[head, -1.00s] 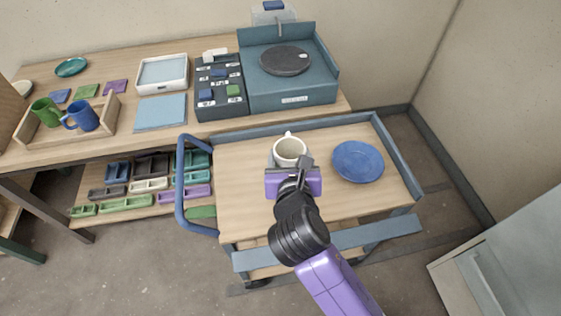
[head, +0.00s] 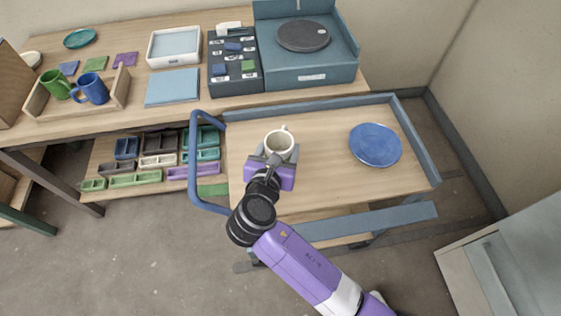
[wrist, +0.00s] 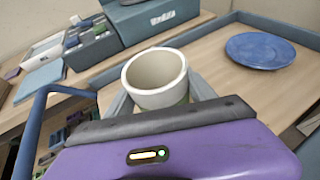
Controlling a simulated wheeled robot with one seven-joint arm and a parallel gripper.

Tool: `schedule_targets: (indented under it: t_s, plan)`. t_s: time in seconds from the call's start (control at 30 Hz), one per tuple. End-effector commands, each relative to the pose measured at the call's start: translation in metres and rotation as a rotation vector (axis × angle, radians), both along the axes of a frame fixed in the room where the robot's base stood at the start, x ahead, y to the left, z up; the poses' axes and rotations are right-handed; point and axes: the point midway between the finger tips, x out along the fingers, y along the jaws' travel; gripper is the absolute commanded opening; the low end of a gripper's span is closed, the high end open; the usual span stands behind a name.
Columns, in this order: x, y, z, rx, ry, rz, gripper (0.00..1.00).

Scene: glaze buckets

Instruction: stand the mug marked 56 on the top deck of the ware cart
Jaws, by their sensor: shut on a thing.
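A cream mug (head: 279,144) is between the fingers of my gripper (head: 272,157), over the left part of the ware cart's top deck (head: 325,150). It also shows in the wrist view (wrist: 155,78), upright, with its open mouth up and a bit of green low on its side. My gripper is shut on this mug. No number is readable on it. I cannot tell whether its base touches the deck, as my gripper hides it.
A blue plate (head: 375,145) lies on the deck to the right. The cart's blue handle (head: 194,165) is at the left. Behind, a bench holds a wheel unit (head: 305,50), a dark rack (head: 233,70) and a wooden tray (head: 75,100) with green and blue mugs. The deck's middle is clear.

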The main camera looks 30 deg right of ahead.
Motion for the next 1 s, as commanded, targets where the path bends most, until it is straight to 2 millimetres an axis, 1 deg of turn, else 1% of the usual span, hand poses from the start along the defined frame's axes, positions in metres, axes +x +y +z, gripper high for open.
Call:
schedule_targets:
  t_s: [0.03,0.1,0.27,0.4,0.5,0.6,0.93,0.97,1.0]
  plan:
    - [0.000,0.000,-0.009,-0.002,0.001,0.000,0.07]
    - [0.000,0.000,-0.016,-0.002,-0.001,0.000,0.07]
    - [0.000,0.000,-0.026,-0.002,-0.001,-0.001,0.07]
    - [0.000,0.000,-0.047,-0.002,0.000,-0.001,0.07]
    - [0.000,0.000,-0.059,-0.002,-0.001,-0.001,0.07]
    - [0.001,0.000,-0.064,-0.001,-0.002,0.001,0.07]
    - [0.000,0.000,-0.066,-0.001,-0.002,0.000,0.07]
    - [0.000,0.000,-0.067,0.001,-0.001,0.000,0.66]
    - [0.000,0.000,-0.067,0.000,-0.001,0.000,0.73]
